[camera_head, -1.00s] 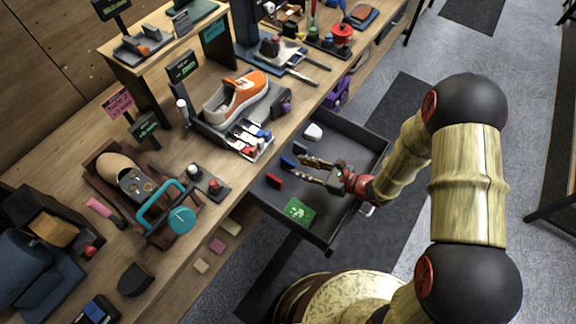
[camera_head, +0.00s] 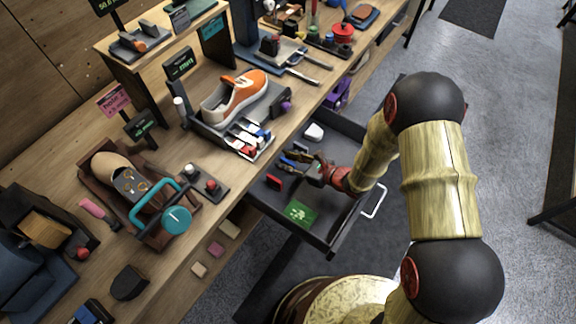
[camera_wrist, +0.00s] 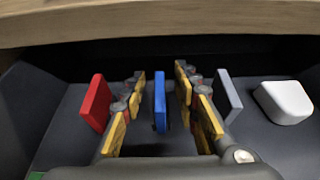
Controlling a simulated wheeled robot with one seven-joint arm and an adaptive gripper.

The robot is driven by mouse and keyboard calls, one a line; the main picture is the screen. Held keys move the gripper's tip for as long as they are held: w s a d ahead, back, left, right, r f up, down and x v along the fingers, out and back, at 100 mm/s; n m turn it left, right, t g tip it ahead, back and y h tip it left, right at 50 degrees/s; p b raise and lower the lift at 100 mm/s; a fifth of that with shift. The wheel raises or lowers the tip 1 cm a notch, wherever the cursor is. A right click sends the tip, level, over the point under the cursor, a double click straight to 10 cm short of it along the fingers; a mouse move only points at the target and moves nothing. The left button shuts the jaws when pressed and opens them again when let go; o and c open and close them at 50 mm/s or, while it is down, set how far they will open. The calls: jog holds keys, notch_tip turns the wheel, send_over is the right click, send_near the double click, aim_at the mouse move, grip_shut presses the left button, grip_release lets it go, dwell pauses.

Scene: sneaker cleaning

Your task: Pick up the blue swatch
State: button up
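The blue swatch (camera_wrist: 160,102) stands upright on edge in the dark grey drawer (camera_head: 345,222). In the wrist view, my gripper (camera_wrist: 158,105) is open, with yellow-padded fingers on both sides of the swatch. A gap shows between the swatch and each finger. In the head view, my gripper (camera_head: 297,163) is low inside the drawer and largely covers the blue swatch (camera_head: 286,163).
A red swatch (camera_wrist: 97,103) stands just left of the fingers, and a grey swatch (camera_wrist: 229,95) just right. A white block (camera_wrist: 284,102) lies farther right. A green card (camera_head: 300,213) lies in the drawer. The wooden tabletop edge (camera_wrist: 150,22) overhangs the drawer's back.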

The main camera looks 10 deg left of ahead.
jog(key=shift+c, duration=1)
grip_shut()
jog(key=shift+r, duration=0.1)
